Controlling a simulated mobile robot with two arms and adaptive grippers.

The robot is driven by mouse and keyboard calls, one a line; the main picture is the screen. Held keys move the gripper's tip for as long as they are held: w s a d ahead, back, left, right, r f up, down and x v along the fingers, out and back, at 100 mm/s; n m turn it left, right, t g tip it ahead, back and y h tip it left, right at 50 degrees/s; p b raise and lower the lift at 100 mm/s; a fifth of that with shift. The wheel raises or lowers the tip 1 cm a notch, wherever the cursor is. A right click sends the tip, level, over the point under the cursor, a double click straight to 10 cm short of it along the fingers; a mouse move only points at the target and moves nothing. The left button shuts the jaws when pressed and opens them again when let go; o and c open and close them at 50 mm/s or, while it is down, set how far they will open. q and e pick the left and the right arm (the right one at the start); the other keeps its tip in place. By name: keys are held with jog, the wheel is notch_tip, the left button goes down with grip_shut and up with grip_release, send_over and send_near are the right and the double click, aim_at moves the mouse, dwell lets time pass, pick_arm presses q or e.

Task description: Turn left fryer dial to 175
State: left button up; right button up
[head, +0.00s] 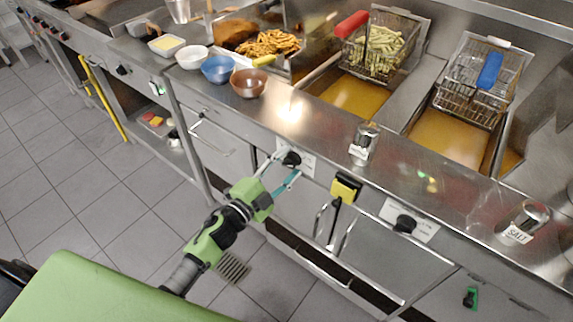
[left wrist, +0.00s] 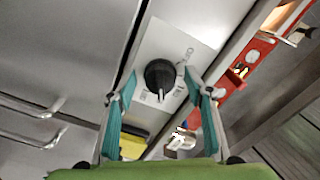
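The left fryer dial (head: 291,158) is a black knob on a white plate on the steel front, below the fryer with the red-handled basket (head: 381,47). My left gripper (head: 278,174) is green with teal finger pads and open in front of the dial. In the left wrist view the dial (left wrist: 160,74) lies between and beyond the fingertips of the left gripper (left wrist: 158,88), with visible gaps on both sides. The printed scale around it is too blurred to read. A second black dial (head: 405,223) sits further right. My right gripper is not in view.
A yellow-and-black fitting (head: 345,188) sticks out from the front just right of the left dial. Handles (head: 322,220) protrude below. Bowls (head: 248,83) and a labelled shaker (head: 364,140) stand on the ledge above. The tiled floor (head: 100,190) at left is clear.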

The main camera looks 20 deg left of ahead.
pick_arm(q)
jog(key=shift+s, duration=0.1)
jog(key=v, duration=1.1)
jog(key=shift+s+a, duration=0.15)
jog(key=shift+s, duration=0.25)
